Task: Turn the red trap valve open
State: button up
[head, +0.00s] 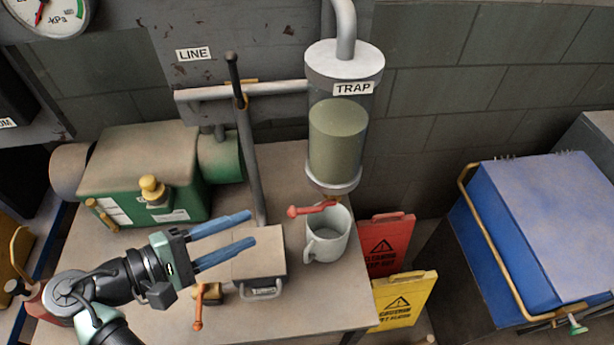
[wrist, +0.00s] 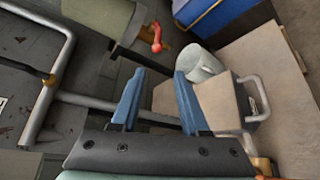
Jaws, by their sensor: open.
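The trap (head: 338,140) is a clear cylinder with greenish contents, fixed to the wall under a "TRAP" label. The red trap valve handle (head: 312,209) sticks out to the left below it, roughly level. It also shows in the wrist view as a red lever (wrist: 157,38) beyond my fingertips. My gripper (head: 250,228) is open and empty, its two blue fingers apart, to the left of the handle and not touching it. A white mug (head: 328,233) stands on the bench under the trap; it also shows in the wrist view (wrist: 197,62).
A beige box with a handle (head: 259,252) sits near my fingers. An upright grey lever (head: 248,150) rises behind them. A green pump (head: 150,175) stands at the left. An orange-handled valve (head: 199,308) is in front. Red and yellow signs (head: 388,245) stand beside the bench.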

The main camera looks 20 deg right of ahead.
aim_at(294, 215)
jog(key=shift+g+h, duration=0.5)
jog(key=p+x, duration=0.1)
jog(key=x, duration=0.3)
jog(key=p+x, duration=0.1)
jog(key=x, duration=0.3)
jog(key=s+r+p+x, duration=0.1)
jog(key=x, duration=0.3)
jog(key=shift+s+d, duration=0.1)
jog(key=shift+d, duration=0.3)
grip_shut()
dwell(0.5)
